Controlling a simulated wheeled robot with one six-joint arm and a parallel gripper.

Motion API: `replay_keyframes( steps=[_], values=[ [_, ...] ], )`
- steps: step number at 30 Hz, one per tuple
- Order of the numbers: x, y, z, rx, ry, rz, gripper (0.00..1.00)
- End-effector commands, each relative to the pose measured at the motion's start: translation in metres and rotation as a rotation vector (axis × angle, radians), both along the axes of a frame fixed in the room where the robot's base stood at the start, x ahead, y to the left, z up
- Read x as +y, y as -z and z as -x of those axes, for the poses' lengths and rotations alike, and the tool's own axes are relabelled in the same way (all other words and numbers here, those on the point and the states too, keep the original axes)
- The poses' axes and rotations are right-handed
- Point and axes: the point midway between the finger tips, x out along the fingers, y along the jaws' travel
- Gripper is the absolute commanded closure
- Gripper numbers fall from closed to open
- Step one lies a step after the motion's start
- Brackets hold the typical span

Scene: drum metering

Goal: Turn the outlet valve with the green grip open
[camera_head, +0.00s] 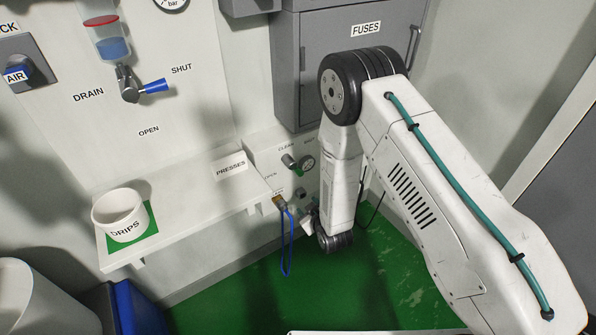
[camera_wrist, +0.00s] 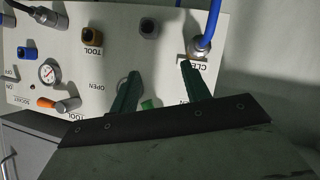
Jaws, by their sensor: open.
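The outlet valve's green grip (camera_wrist: 148,104) shows in the wrist view as a small piece low between my fingers, partly hidden by my gripper. Its grey round body shows behind the left finger. In the head view the green grip (camera_head: 299,173) is small, on the lower wall panel beside a gauge. My gripper (camera_wrist: 158,70) is open, with its two dark green fingers apart and nothing seen held between them. I cannot tell whether a finger touches the grip. In the head view my gripper is small, dark and mostly hidden at the panel.
A blue hose (camera_head: 290,245) hangs from the panel and also shows near the right finger (camera_wrist: 212,18). An orange-handled valve (camera_wrist: 62,104) and a gauge (camera_wrist: 47,72) sit left on the panel. A shelf (camera_head: 190,205) carries a white DRIPS pot (camera_head: 118,212). A grey FUSES cabinet (camera_head: 310,60) stands above.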

Motion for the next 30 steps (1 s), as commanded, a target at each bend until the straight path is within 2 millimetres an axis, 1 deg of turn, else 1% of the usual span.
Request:
replay_keyframes(
  steps=[1,3,6,10,14,21,24,27,30],
  values=[
    [0.004,-0.007,-0.006,-0.092,-0.010,-0.017,0.53],
    [0.008,-0.025,-0.014,-0.224,-0.020,-0.038,0.53],
    [0.011,-0.051,-0.021,-0.370,-0.024,-0.059,0.53],
    [0.012,-0.071,-0.025,-0.474,-0.026,-0.071,0.53],
    [0.015,-0.077,-0.035,-0.503,-0.027,-0.071,0.53],
    [0.029,-0.077,-0.071,-0.502,-0.026,-0.071,0.53],
    [0.034,-0.076,-0.084,-0.500,-0.026,-0.072,0.53],
    [0.037,-0.076,-0.092,-0.499,-0.027,-0.071,0.53],
    [0.039,-0.076,-0.096,-0.497,-0.027,-0.070,0.53]
  ],
)
